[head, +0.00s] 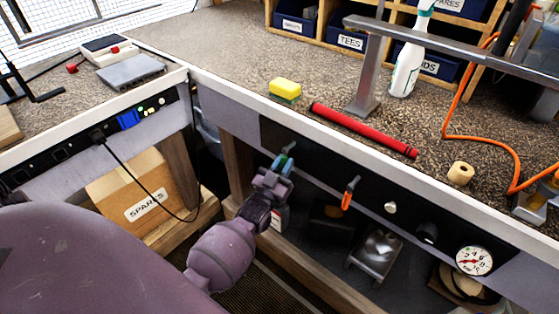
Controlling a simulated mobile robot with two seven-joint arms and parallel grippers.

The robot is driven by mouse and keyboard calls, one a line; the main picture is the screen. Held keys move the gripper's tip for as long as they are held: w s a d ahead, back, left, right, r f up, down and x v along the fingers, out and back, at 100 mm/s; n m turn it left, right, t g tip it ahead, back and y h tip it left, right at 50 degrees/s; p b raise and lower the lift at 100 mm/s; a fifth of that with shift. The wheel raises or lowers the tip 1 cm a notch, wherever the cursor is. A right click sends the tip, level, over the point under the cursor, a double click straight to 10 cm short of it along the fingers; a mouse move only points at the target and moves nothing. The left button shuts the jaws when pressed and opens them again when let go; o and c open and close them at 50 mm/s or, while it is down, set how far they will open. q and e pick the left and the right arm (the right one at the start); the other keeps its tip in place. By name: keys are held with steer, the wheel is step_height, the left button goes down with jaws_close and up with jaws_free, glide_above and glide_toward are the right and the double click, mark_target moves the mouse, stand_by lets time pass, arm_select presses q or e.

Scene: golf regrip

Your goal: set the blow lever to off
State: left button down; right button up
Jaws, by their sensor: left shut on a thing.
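A black control panel (390,208) runs along the bench's front face under the white edge. My left gripper (281,163) is at the panel's left part, with its fingers shut on a small lever (288,148). Only the lever's grey-green upper end shows; the fingers hide the rest. I take this as the blow lever, but I can read no label. A second lever with an orange handle (348,195) hangs on the panel to the right, clear of the gripper. My right gripper is out of view.
Right of the levers are a round knob (390,207) and a pressure gauge (473,261). On the bench lie a red grip (363,130) and a yellow sponge (285,88). A box marked spares (130,190) stands under the left bench. A metal stand (364,90) rises above the bench.

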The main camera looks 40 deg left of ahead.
arm_select(q)
steer(key=shift+d+n+y, duration=0.2)
steer(key=shift+n+y, duration=0.2)
steer(key=shift+n, duration=0.4)
steer(key=shift+f, duration=0.1)
steer(key=c, duration=1.1)
jaws_free()
steer(key=shift+r+v, duration=0.2)
steer(key=shift+v, duration=5.25)
